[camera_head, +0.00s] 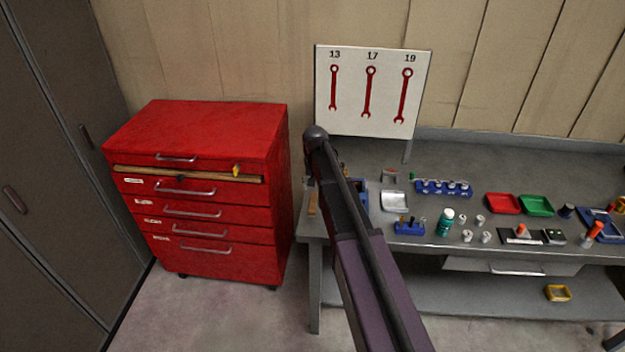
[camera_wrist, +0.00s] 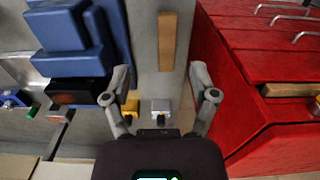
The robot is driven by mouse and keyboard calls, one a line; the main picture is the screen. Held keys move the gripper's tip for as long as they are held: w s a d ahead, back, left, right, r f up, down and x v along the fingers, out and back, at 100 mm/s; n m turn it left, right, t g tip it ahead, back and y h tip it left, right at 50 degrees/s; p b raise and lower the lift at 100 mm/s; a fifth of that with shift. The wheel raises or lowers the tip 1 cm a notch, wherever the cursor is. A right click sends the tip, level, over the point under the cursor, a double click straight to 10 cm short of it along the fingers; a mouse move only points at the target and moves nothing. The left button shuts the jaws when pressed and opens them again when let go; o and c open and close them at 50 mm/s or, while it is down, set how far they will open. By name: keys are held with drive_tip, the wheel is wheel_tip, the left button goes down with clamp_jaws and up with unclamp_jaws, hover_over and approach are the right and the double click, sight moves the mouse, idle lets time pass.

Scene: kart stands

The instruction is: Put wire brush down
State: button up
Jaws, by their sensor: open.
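A narrow brown wooden piece, which looks like the wire brush (camera_wrist: 168,42), lies on the grey bench top (camera_wrist: 146,30) in the wrist view. It also shows at the bench's left end in the head view (camera_head: 312,204). Its bristles cannot be made out. My gripper (camera_wrist: 163,78) is open, with its fingers apart and nothing held between them. The brown piece lies beyond the fingertips, apart from them. In the head view my arm hides the gripper.
A red drawer cabinet (camera_head: 205,150) stands left of the bench. Blue bins (camera_wrist: 75,40) are close to my gripper on the other side. Small yellow (camera_wrist: 131,105) and silver (camera_wrist: 160,105) items show between the fingers. A wrench board (camera_head: 372,90) stands behind.

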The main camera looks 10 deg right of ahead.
drive_tip(key=s+n, duration=0.3)
drive_tip(key=s, duration=2.2)
drive_tip(key=shift+s+a, duration=0.15)
drive_tip(key=shift+a, duration=0.15)
drive_tip(key=shift+o, duration=0.6)
